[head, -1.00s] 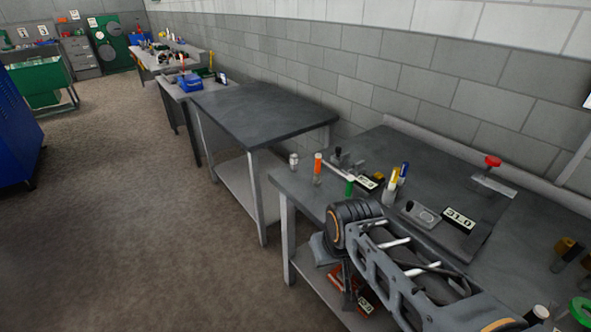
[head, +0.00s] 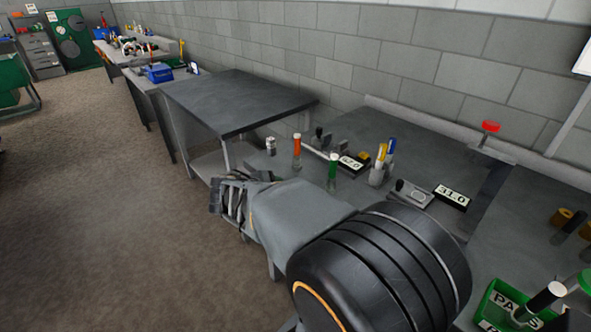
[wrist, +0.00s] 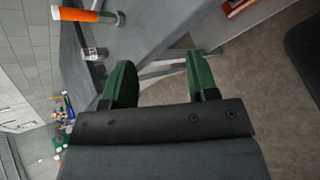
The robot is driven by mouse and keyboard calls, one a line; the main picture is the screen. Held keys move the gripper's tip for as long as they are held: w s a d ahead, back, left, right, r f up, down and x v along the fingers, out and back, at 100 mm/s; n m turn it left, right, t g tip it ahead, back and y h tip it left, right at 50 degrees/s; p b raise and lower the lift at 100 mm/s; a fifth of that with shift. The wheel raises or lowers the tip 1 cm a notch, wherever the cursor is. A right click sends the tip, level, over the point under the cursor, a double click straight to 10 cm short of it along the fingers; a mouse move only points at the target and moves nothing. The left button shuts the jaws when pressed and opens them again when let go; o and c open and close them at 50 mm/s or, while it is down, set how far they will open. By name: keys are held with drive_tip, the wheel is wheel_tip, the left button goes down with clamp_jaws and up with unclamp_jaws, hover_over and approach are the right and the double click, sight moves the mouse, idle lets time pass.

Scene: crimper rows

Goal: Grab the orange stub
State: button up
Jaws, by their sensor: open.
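The orange stub (head: 297,146) stands upright at the near left part of the workbench top, with a white cap on top and a pale lower end. It also shows in the wrist view (wrist: 80,14) lying sideways in the picture at the top left. My gripper (wrist: 157,62) is open and empty, its two green fingers apart. In the head view my gripper (head: 228,198) is in front of the bench's left edge, to the left of and nearer than the stub, not touching it. My arm hides part of the bench edge.
A green stub (head: 333,170) stands right of the orange one, and a small white-and-grey piece (head: 271,145) stands to its left. A bare dark table (head: 240,103) stands beyond; open floor lies left.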

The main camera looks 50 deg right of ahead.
sight(296, 148)
drive_tip(key=w+d+n+t+h+b, duration=0.1)
drive_tip(key=w+d+n+h, duration=0.1)
drive_tip(key=w+d+n, duration=0.1)
drive_tip(key=w+d+n+t+h+b, duration=0.2)
drive_tip(key=w+d+n, duration=0.2)
drive_tip(key=d, duration=0.3)
drive_tip(key=w+d+n+t+h+b, duration=0.1)
drive_tip(key=w+d+n+h+b, duration=0.1)
drive_tip(key=d+n, duration=0.3)
drive_tip(key=shift+w+d+f, duration=0.1)
drive_tip(key=shift+w+f, duration=0.25)
drive_tip(key=shift+w, duration=0.5)
drive_tip(key=shift+r+x, duration=0.15)
drive_tip(key=shift+x, duration=1.45)
drive_tip(key=shift+r+x, duration=0.15)
drive_tip(key=shift+x, duration=1.4)
drive_tip(key=shift+c, duration=0.2)
clamp_jaws()
